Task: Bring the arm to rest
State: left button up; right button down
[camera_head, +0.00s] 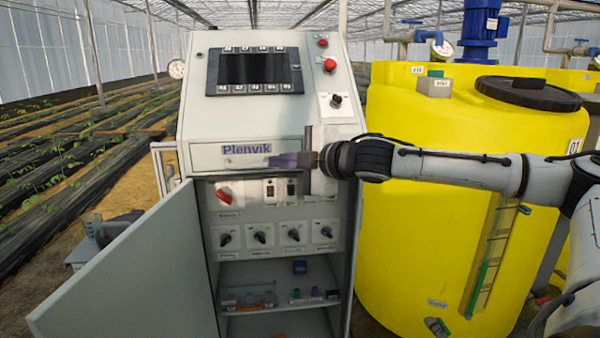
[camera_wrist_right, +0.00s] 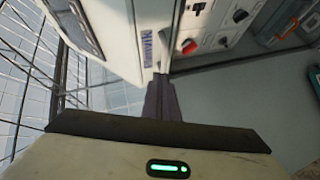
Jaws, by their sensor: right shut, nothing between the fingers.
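My right arm (camera_head: 455,170) reaches in from the right, in front of the yellow tank and the grey control cabinet (camera_head: 190,118). My right gripper (camera_head: 284,160) is shut and empty, pointing left just under the Plenvik label, in front of the cabinet's upper part. In the right wrist view its closed fingers (camera_wrist_right: 162,100) point toward the cabinet near the label (camera_wrist_right: 148,45). I cannot tell whether the fingers touch the cabinet. My left gripper is not in either view.
The cabinet door (camera_head: 130,275) hangs open to the lower left. Inside are a red switch (camera_head: 224,195), several black knobs and a shelf (camera_head: 280,309) with small parts. A yellow tank (camera_head: 420,250) stands close on the right, behind my arm. Plant rows lie at far left.

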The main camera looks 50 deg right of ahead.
jog(key=shift+b+v, duration=1.1)
jog(key=shift+v, duration=1.9)
jog(key=a+f+m+g+y, duration=0.1)
jog(key=a+f+y, duration=0.1)
jog(key=a+f, duration=0.65)
jog(key=a+f+m+g+y, duration=0.1)
jog(key=a+f, duration=0.3)
jog(key=f, duration=0.9)
jog(key=a+f+m+g+y, duration=0.1)
jog(key=a+f+y, duration=0.1)
jog(key=a+f, duration=0.6)
jog(key=s+a+f+m+g+h, duration=0.1)
jog(key=s+a+f+m, duration=0.3)
jog(key=s+f, duration=0.6)
jog(key=s+a+f+m+g, duration=0.2)
jog(key=s+a+f+m, duration=0.3)
jog(key=s+f, duration=0.6)
notch_tip(320, 180, down, 4)
jog(key=shift+s+a+r+h, duration=0.25)
jog(key=shift+a+h, duration=0.15)
jog(key=shift+a, duration=0.75)
